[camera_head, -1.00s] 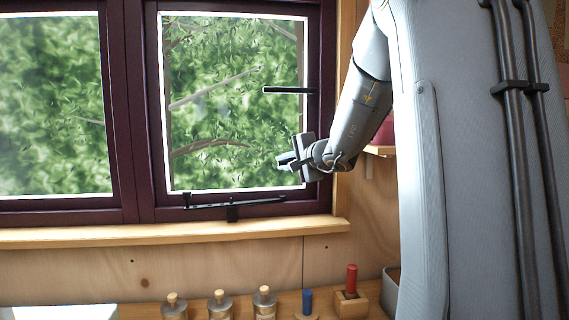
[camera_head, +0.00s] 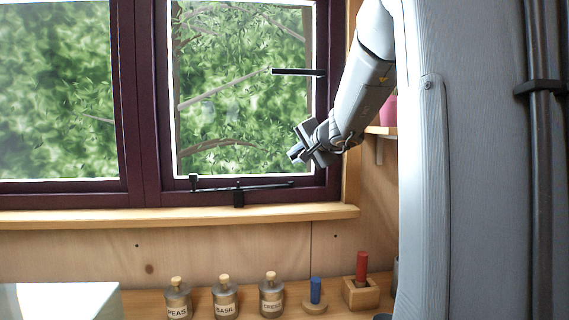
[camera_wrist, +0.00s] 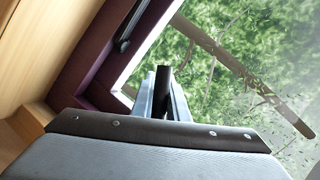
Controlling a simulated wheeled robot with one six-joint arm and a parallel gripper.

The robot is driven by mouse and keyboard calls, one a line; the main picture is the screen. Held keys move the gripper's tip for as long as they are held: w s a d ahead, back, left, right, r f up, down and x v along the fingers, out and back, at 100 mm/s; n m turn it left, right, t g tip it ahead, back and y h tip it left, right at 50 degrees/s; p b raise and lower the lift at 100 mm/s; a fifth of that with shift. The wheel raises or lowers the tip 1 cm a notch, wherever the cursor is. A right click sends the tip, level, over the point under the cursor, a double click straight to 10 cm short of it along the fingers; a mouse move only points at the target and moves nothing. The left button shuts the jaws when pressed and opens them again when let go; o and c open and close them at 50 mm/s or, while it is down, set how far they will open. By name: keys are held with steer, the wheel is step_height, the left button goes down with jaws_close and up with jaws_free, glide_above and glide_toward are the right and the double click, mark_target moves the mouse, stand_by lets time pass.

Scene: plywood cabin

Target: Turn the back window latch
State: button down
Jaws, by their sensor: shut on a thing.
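The window latch (camera_head: 298,72) is a black bar pointing left, about level, from the right side of the dark purple window frame (camera_head: 333,110). My gripper (camera_head: 295,154) is below it, in front of the lower right part of the pane, apart from the bar in this view. In the wrist view my gripper (camera_wrist: 162,105) is shut on a short dark bar (camera_wrist: 162,82) that sticks out between the fingers. I cannot tell what this bar belongs to.
A black window stay (camera_head: 240,187) lies along the bottom rail above the wooden sill (camera_head: 180,217). Below, labelled bottles (camera_head: 224,300), a blue peg (camera_head: 315,291) and a red peg (camera_head: 361,266) in a block stand on a shelf. A pink pot (camera_head: 388,112) is right of my forearm.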

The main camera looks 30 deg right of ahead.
steer(key=shift+s+d+f+n+g+h+b, duration=0.1)
steer(key=shift+d+f+n+g+h+b, duration=0.15)
steer(key=shift+f+n+b, duration=0.3)
steer(key=shift+s+d+f+n+g+h+b, duration=0.15)
steer(key=shift+d+f+n+h+b, duration=0.15)
steer(key=shift+b, duration=0.3)
steer(key=shift+s+d+f+n+g+h+b, duration=0.25)
steer(key=shift+d+f+n+h, duration=0.15)
steer(key=shift+d+n, duration=0.2)
steer(key=shift+s+d+f+n+g+h+b, duration=0.2)
steer(key=shift+d+f+n+g+h, duration=0.1)
steer(key=shift+d+n+h, duration=0.2)
steer(key=c, duration=1.7)
jaws_free()
steer(key=shift+w, duration=0.1)
steer(key=shift+c, duration=0.2)
steer(key=shift+d, duration=0.1)
